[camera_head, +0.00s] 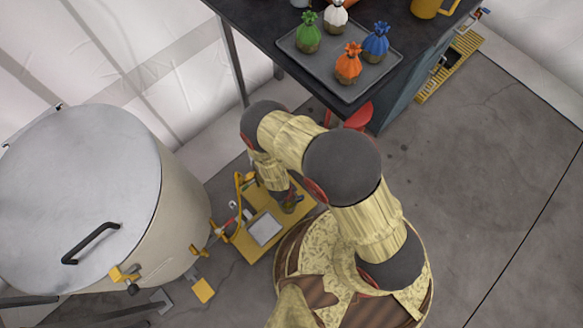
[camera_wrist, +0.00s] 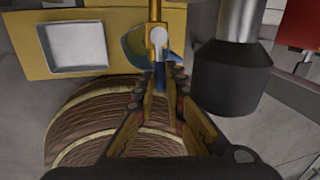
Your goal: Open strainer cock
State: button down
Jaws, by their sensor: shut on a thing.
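A yellow cock with a pale round end (camera_wrist: 157,38) stands in front of a yellow panel, at the top middle of the wrist view. I take it for the strainer cock. Its blue lever (camera_wrist: 160,76) points down toward me, between the fingertips of my gripper (camera_wrist: 160,86). My gripper is shut on this lever. In the head view my gripper (camera_head: 288,203) is low over the yellow stand (camera_head: 245,243), mostly hidden by my arm, and the cock is too small to make out there.
A large lidded vat (camera_head: 180,215) stands on the left, with yellow fittings near its base. A dark table (camera_head: 255,20) at the top bears a tray (camera_head: 345,88) with several tied bundles. In the wrist view a dark cylinder (camera_wrist: 236,75) stands close right of the cock.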

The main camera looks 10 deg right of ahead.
jog(key=shift+s+a+m, duration=0.1)
jog(key=shift+a+m, duration=0.1)
jog(key=shift+m, duration=0.2)
jog(key=c, duration=1.8)
grip_release()
jog(key=shift+c, duration=0.2)
notch_tip(320, 180, up, 12)
jog(key=s+a, duration=0.1)
jog(key=a, duration=0.1)
jog(key=shift+s+f, duration=0.15)
jog(key=shift+s, duration=0.05)
